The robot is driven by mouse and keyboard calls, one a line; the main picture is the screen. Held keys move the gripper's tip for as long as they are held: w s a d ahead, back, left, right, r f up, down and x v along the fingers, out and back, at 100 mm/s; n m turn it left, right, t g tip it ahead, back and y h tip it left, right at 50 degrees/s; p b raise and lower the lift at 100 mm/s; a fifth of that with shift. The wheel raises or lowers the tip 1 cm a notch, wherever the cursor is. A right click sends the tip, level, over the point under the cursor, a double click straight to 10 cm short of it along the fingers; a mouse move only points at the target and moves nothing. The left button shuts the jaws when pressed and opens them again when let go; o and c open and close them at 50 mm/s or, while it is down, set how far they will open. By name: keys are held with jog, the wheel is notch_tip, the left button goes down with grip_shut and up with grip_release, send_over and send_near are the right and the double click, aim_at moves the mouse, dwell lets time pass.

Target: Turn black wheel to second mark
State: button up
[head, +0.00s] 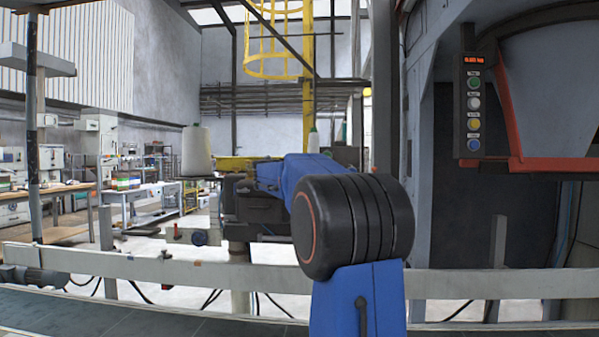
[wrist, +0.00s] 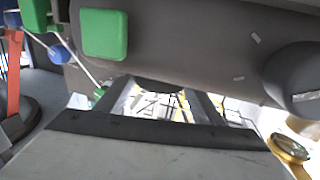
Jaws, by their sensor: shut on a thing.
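My gripper (wrist: 158,98) shows in the wrist view with two dark fingers reaching up from its pale body. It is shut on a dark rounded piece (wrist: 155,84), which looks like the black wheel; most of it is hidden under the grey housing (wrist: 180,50). Small white marks (wrist: 255,38) lie on the housing at the right. A dark round part (wrist: 296,75) with a white line sits at the right edge. In the head view my own blue and black arm covers the middle, and the gripper and wheel are hidden behind it.
A green block (wrist: 104,35) stands out on the housing, and a yellow round part (wrist: 290,148) is at lower right. In the head view a grey rail (head: 500,283) runs across, a button box (head: 473,105) hangs at right, and a white cone (head: 197,152) stands behind.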

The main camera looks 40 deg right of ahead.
jog(key=m+g, duration=0.1)
jog(key=g, duration=0.1)
jog(key=w+m+g+h, duration=0.1)
jog(key=m+g, duration=0.1)
jog(key=shift+a+f+g+h, duration=0.1)
jog(key=shift+a+g+h, duration=0.05)
jog(key=shift+g+h, duration=0.15)
jog(key=shift+w+m+g, duration=0.1)
jog(key=shift+m+g, duration=1.5)
jog(key=shift+g, duration=1.1)
jog(key=o, duration=1)
jog(key=shift+o, duration=0.2)
jog(key=shift+a, duration=0.1)
jog(key=w+a, duration=0.2)
jog(key=a, duration=1.5)
jog(key=shift+a, duration=0.1)
